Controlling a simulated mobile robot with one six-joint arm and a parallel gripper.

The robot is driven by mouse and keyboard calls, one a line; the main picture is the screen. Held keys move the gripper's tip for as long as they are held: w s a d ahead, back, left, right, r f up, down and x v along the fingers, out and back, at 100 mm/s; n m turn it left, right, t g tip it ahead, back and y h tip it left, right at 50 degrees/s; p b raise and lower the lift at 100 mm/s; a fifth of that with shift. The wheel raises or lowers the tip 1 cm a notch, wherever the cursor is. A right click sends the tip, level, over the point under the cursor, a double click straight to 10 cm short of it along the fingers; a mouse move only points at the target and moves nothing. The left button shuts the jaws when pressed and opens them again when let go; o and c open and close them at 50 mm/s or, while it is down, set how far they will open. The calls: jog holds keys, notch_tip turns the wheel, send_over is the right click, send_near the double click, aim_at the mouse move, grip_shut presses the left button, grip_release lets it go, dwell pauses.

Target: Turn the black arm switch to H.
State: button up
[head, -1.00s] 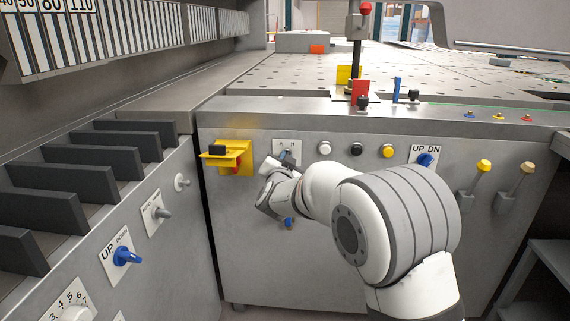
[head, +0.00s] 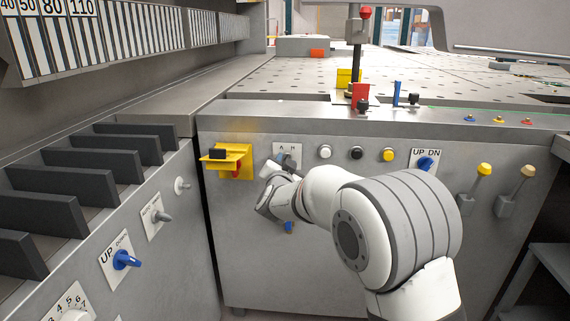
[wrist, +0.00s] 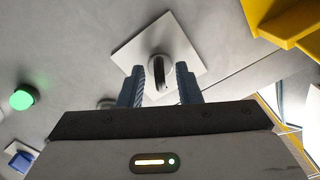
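The black arm switch (wrist: 158,72) sits on a white square plate (wrist: 188,52) in the wrist view. My gripper (wrist: 160,76) is open, with one finger on each side of the switch's handle; a narrow gap seems to show on both sides, and contact is not clear. In the head view, the plate (head: 288,148) carries the letters A and H on the grey front panel. My gripper (head: 284,161) is right at it there and hides most of the switch. The letter that the handle points to cannot be read.
A yellow box switch (head: 240,152) is close to the plate's left. White (head: 325,152), black (head: 356,153) and yellow (head: 388,155) buttons sit to its right. The side panel (head: 180,260) stands at the left.

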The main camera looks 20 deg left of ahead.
jog(key=p+v, duration=0.1)
jog(key=v, duration=0.6)
jog(key=shift+s, duration=0.4)
jog(key=s+d+r+n+g+p, duration=0.2)
jog(key=s+d+r+g+p, duration=0.1)
jog(key=d+r+p, duration=0.6)
jog(key=s+d+r+n+g+p, duration=0.1)
jog(key=s+d+r+g+p, duration=0.3)
jog(key=d+p, duration=0.5)
jog(key=s+d+r+g+h+p, duration=0.1)
jog(key=s+d+r+g+p, duration=0.1)
jog(key=s+d, duration=0.5)
jog(key=s+d+r+g+h+p, duration=0.2)
jog(key=s+d+g+p, duration=0.1)
jog(key=s+d+p, duration=0.2)
jog(key=s+d+r+g+h+p, duration=0.1)
jog(key=s+d+r+g+p, duration=0.1)
jog(key=s+d, duration=0.8)
jog(key=shift+s+r+g+p, duration=0.3)
jog(key=shift+s+g+p, duration=0.1)
jog(key=shift+s+p, duration=0.25)
jog(key=shift+w, duration=0.1)
